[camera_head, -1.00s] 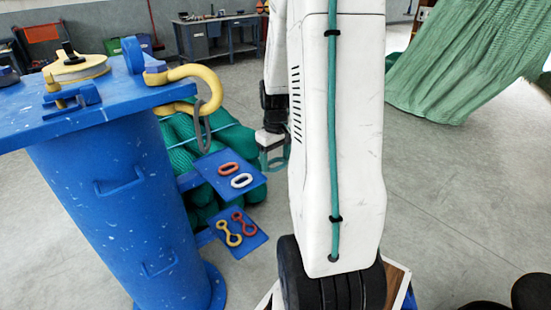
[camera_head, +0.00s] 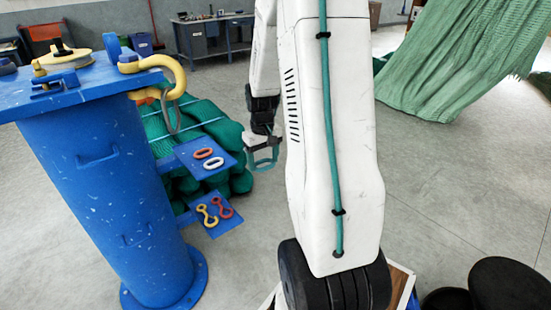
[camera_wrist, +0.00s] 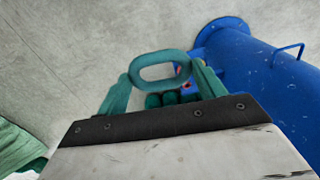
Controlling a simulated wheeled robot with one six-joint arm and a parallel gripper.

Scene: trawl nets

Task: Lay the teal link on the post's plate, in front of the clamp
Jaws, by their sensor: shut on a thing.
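My gripper (camera_wrist: 160,88) is shut on the teal link (camera_wrist: 160,54), an oval ring held flat across its teal fingertips in the wrist view. In the head view my gripper (camera_head: 263,155) hangs in the air right of the post's side shelves; link and fingers are hard to tell apart there. The blue post (camera_head: 95,185) stands at left, with a flat blue plate (camera_head: 105,88) on top. A small blue clamp (camera_head: 48,88) with a yellow bolt sits on the plate, near its front edge. The gripper is apart from the post and lower than the plate.
A yellow shackle (camera_head: 178,75) with a grey link hangs off the plate's right end. Blue side shelves hold an orange link (camera_head: 204,153), a white link (camera_head: 215,164) and yellow and red pieces. Green netting (camera_head: 240,180) lies behind.

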